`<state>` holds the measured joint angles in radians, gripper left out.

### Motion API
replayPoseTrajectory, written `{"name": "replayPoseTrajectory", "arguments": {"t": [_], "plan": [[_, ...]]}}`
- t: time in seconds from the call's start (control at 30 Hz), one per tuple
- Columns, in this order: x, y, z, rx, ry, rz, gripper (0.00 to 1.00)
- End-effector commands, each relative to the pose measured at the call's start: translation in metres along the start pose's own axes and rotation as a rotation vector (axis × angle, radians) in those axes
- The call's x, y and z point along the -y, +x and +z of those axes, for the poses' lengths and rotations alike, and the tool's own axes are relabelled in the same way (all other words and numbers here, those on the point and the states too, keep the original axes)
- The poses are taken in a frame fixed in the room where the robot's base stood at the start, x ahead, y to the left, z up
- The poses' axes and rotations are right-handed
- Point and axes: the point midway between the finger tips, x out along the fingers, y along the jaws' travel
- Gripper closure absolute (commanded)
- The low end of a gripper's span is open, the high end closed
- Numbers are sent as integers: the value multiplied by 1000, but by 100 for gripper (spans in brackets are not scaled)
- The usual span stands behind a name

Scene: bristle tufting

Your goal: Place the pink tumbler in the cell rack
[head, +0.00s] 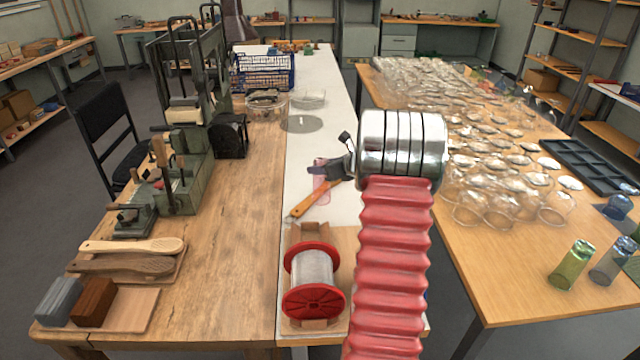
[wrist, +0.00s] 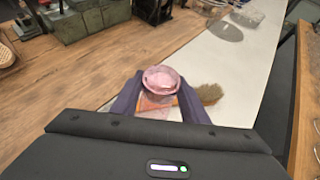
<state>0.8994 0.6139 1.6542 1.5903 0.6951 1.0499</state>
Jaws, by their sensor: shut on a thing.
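The pink tumbler (head: 321,190) is translucent and stands over the white strip of the bench, partly hidden by my gripper in the head view. My gripper (head: 318,171) is shut on it. In the wrist view the tumbler (wrist: 161,82) shows its round rim between my two dark fingers, upright as far as I can tell. Whether its base touches the surface I cannot tell. The cell rack (head: 590,166), a dark tray with compartments, lies on the right-hand table at its far right, well away from my gripper.
A wooden-handled brush (head: 312,202) lies beside the tumbler. A red-ended wire spool (head: 312,280) stands nearer. A gap separates the tables.

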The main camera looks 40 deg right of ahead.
Motion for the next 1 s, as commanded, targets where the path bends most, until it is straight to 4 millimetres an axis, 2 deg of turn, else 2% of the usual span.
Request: {"name": "replayPoseTrajectory", "arguments": {"t": [0.13,0.5,0.8,1.0], "plan": [[0,7,-12,2,1,0,100],[0,9,-15,2,-1,0,100],[-2,26,-44,1,0,2,100],[-1,27,-46,3,-2,1,100]]}}
